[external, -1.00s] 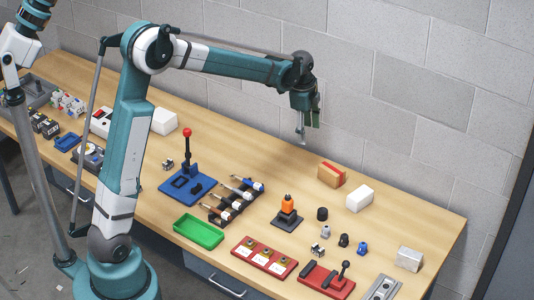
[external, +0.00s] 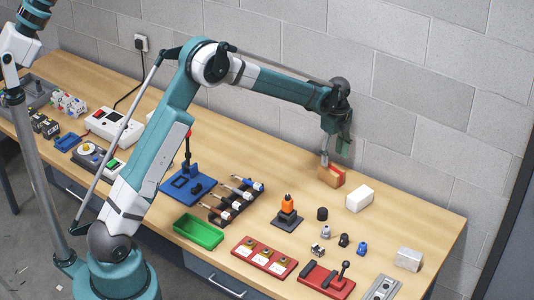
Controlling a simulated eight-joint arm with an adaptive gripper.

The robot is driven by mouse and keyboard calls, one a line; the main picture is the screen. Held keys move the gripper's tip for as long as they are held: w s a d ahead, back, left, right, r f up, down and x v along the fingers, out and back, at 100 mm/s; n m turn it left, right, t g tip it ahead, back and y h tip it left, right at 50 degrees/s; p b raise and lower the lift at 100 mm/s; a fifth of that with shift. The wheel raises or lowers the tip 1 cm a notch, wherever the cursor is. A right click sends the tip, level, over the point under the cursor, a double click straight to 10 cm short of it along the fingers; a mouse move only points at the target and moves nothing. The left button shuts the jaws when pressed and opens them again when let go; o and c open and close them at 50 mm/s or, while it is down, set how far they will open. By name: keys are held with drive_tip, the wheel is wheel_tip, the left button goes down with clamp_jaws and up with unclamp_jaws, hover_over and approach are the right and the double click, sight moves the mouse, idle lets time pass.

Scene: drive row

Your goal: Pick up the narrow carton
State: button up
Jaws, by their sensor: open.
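A small tan carton with a red side (external: 330,178) stands on the bench near the back wall, right of the middle in the external view. My gripper (external: 334,158) points down right at this carton, with its fingers at the carton's top. The fingers are open, and they overlap the carton's upper part in the picture. I cannot tell whether they touch it or stand around it. The carton's upper back part is partly hidden by the gripper.
A white box (external: 359,199) stands close to the right of the carton. A black cap (external: 322,214) and an orange-topped device (external: 287,211) stand in front. A silver box (external: 409,259) is farther right. The block wall (external: 410,130) is close behind.

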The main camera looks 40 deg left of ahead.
sight(332, 168)
drive_tip(key=shift+f, duration=0.15)
drive_tip(key=shift+f, duration=1.25)
drive_tip(key=shift+f, duration=0.1)
drive_tip(key=shift+w+f, duration=0.1)
drive_tip(key=shift+f, duration=2.45)
drive_tip(key=c, duration=1)
